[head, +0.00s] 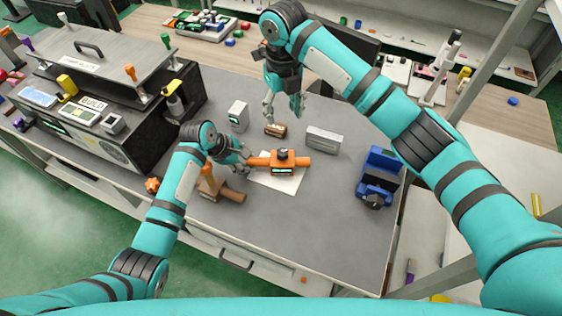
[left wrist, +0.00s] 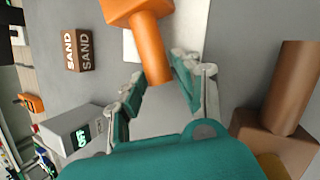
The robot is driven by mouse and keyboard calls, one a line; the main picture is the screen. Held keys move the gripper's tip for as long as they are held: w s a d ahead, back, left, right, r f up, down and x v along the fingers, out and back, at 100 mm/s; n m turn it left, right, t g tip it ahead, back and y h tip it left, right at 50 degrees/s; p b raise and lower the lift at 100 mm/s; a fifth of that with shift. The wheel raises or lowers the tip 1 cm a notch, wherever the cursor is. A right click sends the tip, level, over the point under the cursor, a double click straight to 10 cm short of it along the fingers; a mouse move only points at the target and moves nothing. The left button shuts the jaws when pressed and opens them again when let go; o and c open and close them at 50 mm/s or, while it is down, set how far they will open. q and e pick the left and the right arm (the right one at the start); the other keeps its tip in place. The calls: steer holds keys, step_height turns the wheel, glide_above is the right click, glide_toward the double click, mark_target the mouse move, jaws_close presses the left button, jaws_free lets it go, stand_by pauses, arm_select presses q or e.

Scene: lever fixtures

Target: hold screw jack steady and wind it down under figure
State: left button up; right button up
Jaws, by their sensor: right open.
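What looks like the screw jack is an orange body (head: 283,163) with side handles, a dark knob on top and a small lit readout on its front. It sits on a white sheet (head: 282,184). My left gripper (head: 246,160) is at its left handle. In the left wrist view, my left gripper's fingers (left wrist: 160,80) are spread on either side of that handle (left wrist: 153,55), with gaps visible. The figure on the readout is too small to read. My right gripper (head: 284,112) is open and empty, behind the jack and above a brown block.
The brown block (left wrist: 78,50) reads SAND. A white box with a green display (head: 238,116), a grey bar (head: 324,138) and a blue device (head: 379,175) surround the jack. The table's front right is clear.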

arm_select(q)
steer(key=o, duration=0.3)
steer(key=shift+o, duration=0.2)
steer(key=shift+r, duration=0.1)
steer(key=v, duration=1.2)
steer(key=shift+s, duration=0.1)
